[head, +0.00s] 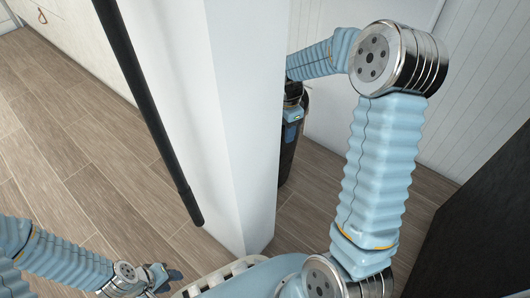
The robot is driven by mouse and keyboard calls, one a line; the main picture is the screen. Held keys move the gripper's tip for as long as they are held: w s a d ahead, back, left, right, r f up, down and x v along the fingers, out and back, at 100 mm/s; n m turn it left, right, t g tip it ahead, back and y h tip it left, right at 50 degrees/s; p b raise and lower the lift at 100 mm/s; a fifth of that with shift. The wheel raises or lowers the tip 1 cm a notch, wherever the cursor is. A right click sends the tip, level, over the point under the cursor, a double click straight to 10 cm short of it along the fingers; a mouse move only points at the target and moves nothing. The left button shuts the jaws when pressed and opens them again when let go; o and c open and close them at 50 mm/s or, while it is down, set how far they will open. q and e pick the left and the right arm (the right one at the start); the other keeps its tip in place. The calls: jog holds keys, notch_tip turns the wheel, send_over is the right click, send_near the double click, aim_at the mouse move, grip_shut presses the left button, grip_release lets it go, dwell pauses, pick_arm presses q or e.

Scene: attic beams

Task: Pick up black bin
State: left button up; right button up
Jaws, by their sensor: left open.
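A black bin (287,165) stands on the floor behind the white pillar, which hides its left part. Only a narrow dark, rounded strip of it shows. My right arm reaches over to it from the right, and my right gripper (292,118) is at the bin's upper part, partly hidden by the pillar. Its fingers cannot be made out, nor whether they touch the bin. My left gripper (167,277) is low at the bottom left, open and empty, apart from the bin on the other side of the pillar.
The white pillar (245,120) stands between my two grippers. A long black bar (150,110) slants down in front of it. A dark panel (480,215) stands at the right edge. Wood floor (75,150) is clear at the left.

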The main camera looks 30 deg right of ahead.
grip_shut()
dwell(1.2)
jog(key=shift+r, duration=0.1)
